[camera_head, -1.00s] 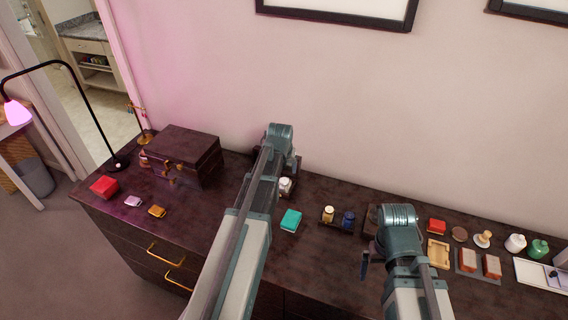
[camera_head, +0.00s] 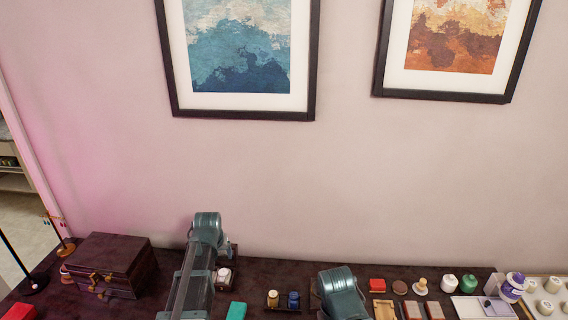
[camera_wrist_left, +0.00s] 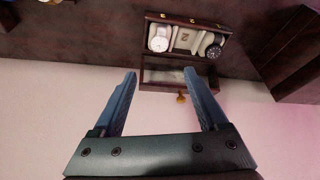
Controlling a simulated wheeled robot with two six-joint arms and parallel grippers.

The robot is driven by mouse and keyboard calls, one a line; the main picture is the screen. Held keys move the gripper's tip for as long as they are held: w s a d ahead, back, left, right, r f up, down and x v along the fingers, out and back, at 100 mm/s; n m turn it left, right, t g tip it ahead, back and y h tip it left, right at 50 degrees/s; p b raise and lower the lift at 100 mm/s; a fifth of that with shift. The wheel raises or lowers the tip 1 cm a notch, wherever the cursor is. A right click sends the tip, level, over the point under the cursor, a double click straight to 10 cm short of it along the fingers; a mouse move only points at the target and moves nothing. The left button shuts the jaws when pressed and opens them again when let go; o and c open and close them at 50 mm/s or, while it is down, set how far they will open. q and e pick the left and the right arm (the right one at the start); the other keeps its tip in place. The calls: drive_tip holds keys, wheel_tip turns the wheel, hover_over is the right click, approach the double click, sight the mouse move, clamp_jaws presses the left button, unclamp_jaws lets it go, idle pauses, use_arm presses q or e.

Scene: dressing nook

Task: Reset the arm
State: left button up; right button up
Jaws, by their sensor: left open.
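My left gripper (camera_wrist_left: 160,74) is open and empty in the left wrist view, its two blue-grey fingers spread apart. An open dark watch box (camera_wrist_left: 185,20) lies beyond the fingertips, with a white-faced watch (camera_wrist_left: 159,42) and a black-faced watch (camera_wrist_left: 212,49) in it. In the head view my left arm (camera_head: 207,235) reaches over the dresser and hides its own gripper and part of the watch box. My right arm (camera_head: 342,295) shows at the lower edge, and its gripper is not visible.
A dark wooden chest (camera_head: 112,262) stands left of my left arm.

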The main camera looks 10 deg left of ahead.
sight(223, 270)
use_arm(q)
drive_tip(key=b+x, duration=1)
drive_tip(key=x, duration=0.1)
drive_tip(key=shift+f, duration=0.15)
use_arm(e)
wheel_tip(223, 270, down, 10)
drive_tip(key=shift+f, duration=0.25)
use_arm(q)
drive_tip(key=shift+w+f+b, duration=0.15)
drive_tip(key=shift+f+b, duration=0.45)
use_arm(e)
drive_tip(key=shift+f, duration=0.6)
use_arm(q)
drive_tip(key=shift+r, duration=0.15)
use_arm(e)
drive_tip(key=shift+r, duration=0.15)
